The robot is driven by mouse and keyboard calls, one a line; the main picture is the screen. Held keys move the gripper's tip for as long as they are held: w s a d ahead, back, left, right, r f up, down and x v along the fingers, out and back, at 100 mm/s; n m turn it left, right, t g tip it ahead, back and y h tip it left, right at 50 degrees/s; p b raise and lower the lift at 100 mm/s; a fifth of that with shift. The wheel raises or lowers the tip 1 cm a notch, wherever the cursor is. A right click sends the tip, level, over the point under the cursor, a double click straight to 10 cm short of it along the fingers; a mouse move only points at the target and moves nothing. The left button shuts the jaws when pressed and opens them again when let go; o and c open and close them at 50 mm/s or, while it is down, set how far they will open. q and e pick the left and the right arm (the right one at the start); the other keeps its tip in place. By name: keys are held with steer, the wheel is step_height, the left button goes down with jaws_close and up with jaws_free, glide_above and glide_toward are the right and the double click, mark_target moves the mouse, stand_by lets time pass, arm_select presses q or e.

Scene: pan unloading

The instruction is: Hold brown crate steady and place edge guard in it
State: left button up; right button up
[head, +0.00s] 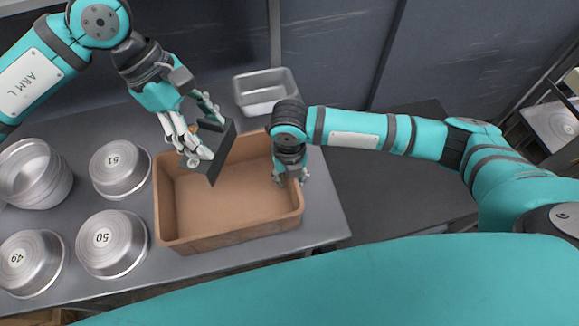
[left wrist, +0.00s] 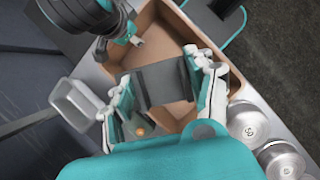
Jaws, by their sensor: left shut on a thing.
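The brown crate (head: 232,236) stands upright on the grey table, open at the top and empty inside where I can see. The edge guard (head: 222,155) is a dark grey angled piece. My left gripper (head: 206,130) is shut on it and holds it tilted above the crate's back left part. In the left wrist view the edge guard (left wrist: 160,84) spans between the two fingers, with the crate (left wrist: 180,40) below. My right gripper (head: 290,179) is at the crate's right wall, fingers about the rim; whether they clamp it is unclear.
Several round metal pans (head: 112,244) stand left of the crate, with a stack of pans (head: 36,173) at the far left. A rectangular metal pan (head: 264,92) is behind the crate. The table (head: 325,215) is clear to the crate's right.

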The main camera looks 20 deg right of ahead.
steer(key=shift+f, duration=0.45)
steer(key=shift+c, duration=0.2)
jaws_close()
